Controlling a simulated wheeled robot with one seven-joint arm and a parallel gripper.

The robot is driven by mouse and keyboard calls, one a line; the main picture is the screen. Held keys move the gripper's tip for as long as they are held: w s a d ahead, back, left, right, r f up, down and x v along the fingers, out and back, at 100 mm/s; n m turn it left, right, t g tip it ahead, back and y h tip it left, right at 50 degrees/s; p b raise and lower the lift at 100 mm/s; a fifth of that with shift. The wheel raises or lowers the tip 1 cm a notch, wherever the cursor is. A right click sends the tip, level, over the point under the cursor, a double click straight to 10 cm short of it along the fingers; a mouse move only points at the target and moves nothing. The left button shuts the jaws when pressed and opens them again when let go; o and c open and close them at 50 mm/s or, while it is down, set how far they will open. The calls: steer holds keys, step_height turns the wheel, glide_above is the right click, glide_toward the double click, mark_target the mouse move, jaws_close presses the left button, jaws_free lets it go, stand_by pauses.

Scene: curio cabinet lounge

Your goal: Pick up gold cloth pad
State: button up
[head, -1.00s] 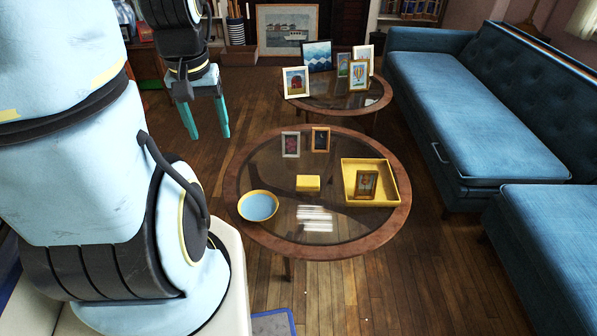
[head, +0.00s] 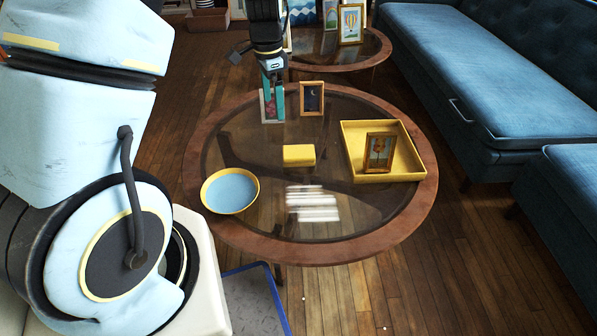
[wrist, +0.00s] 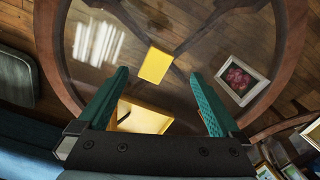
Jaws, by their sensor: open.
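The gold cloth pad (head: 299,155) is a small yellow block lying flat on the round glass-topped table (head: 424,190), near its middle. In the wrist view the pad (wrist: 156,65) shows between and just beyond the fingertips, slightly turned, with nothing covering it. My gripper (head: 273,118) hangs above the back of the table, fingers pointing down, in front of a small picture frame. In the wrist view its teal fingers (wrist: 158,75) are spread wide and empty. The pad is apart from both fingers.
A yellow tray (head: 406,175) holding a framed picture (head: 379,153) stands right of the pad. A blue bowl (head: 230,190) sits at front left. A dark-picture frame (head: 311,98) and a white frame (wrist: 243,78) stand behind. A blue sofa (head: 480,90) borders the right.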

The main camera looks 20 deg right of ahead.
steer(key=d+f+m+b, duration=0.4)
steer(key=d+f, duration=0.3)
steer(key=f, duration=0.3)
steer(key=b, duration=0.1)
glide_above(299, 151)
steer(key=f, duration=0.4)
steer(key=shift+s+d+f, duration=0.1)
steer(key=shift+s+f, duration=0.15)
steer(key=shift+f, duration=0.1)
steer(key=f+b, duration=0.1)
steer(key=f, duration=0.1)
steer(key=f+b, duration=0.1)
steer(key=f, duration=0.2)
steer(key=shift+w+a+f, duration=0.15)
steer(key=shift+w+a, duration=0.05)
steer(key=shift+c, duration=0.4)
steer(key=c, duration=1.1)
step_height(299, 151, up, 10)
steer(key=p, duration=0.2)
steer(key=shift+p, duration=0.35)
